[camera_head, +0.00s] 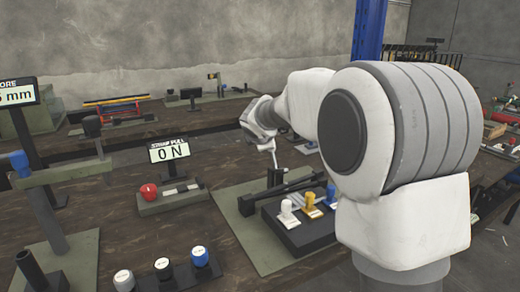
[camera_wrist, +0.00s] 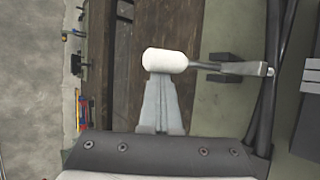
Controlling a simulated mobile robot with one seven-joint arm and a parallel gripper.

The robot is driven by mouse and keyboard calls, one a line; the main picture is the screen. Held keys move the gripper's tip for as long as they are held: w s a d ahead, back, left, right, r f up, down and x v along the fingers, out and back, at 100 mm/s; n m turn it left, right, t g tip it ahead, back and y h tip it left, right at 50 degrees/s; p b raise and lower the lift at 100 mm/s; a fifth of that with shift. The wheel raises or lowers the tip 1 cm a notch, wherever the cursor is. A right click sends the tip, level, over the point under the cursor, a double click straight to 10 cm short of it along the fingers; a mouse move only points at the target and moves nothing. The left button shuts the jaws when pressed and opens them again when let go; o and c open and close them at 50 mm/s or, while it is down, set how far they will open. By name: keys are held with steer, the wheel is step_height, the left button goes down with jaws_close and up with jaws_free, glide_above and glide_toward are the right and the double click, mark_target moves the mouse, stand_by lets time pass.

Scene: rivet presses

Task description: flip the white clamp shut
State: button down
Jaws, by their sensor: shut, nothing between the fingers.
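The white clamp shows in the wrist view as a white cylindrical grip (camera_wrist: 165,61) on a grey rod (camera_wrist: 228,67), which runs right to a dark bracket on a green base plate. My gripper (camera_wrist: 159,78) is shut and empty. Its fingertips are right at the white grip, seeming to touch it; the exact gap is hard to tell. In the head view my gripper (camera_head: 268,143) is above the far part of the green plate (camera_head: 232,200), close to a thin upright lever (camera_head: 275,162). The clamp's details are small there and partly hidden.
A dark block with white (camera_head: 288,212), yellow (camera_head: 311,205) and blue (camera_head: 331,195) stamp-like knobs stands on the green plate. A press (camera_head: 60,172) stands at far left.

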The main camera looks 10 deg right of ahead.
mark_target(272, 171)
steer(key=s, duration=0.1)
steer(key=s+d, duration=0.1)
steer(key=s, duration=0.1)
steer(key=shift+s+d+r, duration=0.2)
steer(key=shift+s+d, duration=0.1)
steer(key=shift+d, duration=0.1)
steer(key=shift+s+d+f, duration=0.1)
stand_by(0.5)
steer(key=w+a, duration=0.2)
steer(key=a, duration=0.2)
steer(key=s, duration=0.9)
steer(key=shift+a+r, duration=0.25)
steer(key=shift+a, duration=0.2)
steer(key=shift+w, duration=0.1)
